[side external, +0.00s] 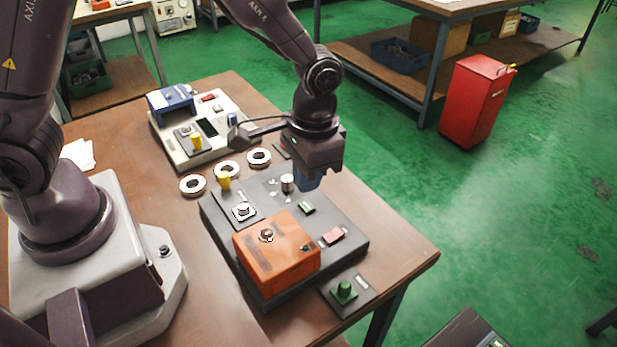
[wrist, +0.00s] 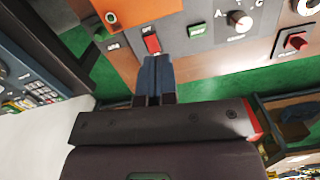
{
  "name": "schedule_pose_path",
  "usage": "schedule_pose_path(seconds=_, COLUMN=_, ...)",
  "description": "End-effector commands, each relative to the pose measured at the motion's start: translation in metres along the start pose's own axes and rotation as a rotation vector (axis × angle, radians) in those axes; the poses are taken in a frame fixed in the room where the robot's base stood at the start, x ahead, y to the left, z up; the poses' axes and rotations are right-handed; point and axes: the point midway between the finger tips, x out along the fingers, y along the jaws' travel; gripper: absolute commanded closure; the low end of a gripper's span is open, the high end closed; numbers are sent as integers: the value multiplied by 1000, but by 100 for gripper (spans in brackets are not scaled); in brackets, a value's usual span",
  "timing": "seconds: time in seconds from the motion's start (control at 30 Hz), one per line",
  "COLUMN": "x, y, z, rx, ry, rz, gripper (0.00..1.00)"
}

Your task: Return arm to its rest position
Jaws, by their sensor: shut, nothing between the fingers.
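My gripper (side external: 308,184) hangs from my arm above the far right part of the dark grey panel (side external: 350,252). Its blue fingers point down and are closed together with nothing between them. In the wrist view the closed blue fingers (wrist: 155,60) show in front of the panel face, near a red switch (wrist: 152,44) and a green button (wrist: 196,30). Three pale rings with dark centres, a near one (side external: 193,185), a middle one (side external: 227,170) and a far one (side external: 259,157), lie in a row on the brown table, apart from the gripper.
An orange box (side external: 277,255) stands on the panel, beside a silver knob (side external: 287,182). A green knob (side external: 344,290) sits near the table's front edge. A light device (side external: 205,148) with a blue part stands behind the rings. A red cabinet (side external: 478,103) stands on the green floor.

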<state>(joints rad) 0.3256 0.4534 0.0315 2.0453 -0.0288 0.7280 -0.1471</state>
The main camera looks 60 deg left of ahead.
Motion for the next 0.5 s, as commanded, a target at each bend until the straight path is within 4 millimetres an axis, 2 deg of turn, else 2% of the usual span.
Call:
schedule_pose_path(seconds=0.03, x=-20, y=-7, z=10, rx=3, ry=23, rz=7, gripper=100)
schedule_pose_path(seconds=0.2, x=-75, y=-30, z=47, rx=12, ry=104, rz=20, gripper=100)
schedule_pose_path(seconds=0.3, x=-102, y=-44, z=72, rx=6, ry=167, rz=23, gripper=100)
schedule_pose_path(seconds=0.5, x=-141, y=-65, z=121, rx=-28, ry=319, rz=14, gripper=100)
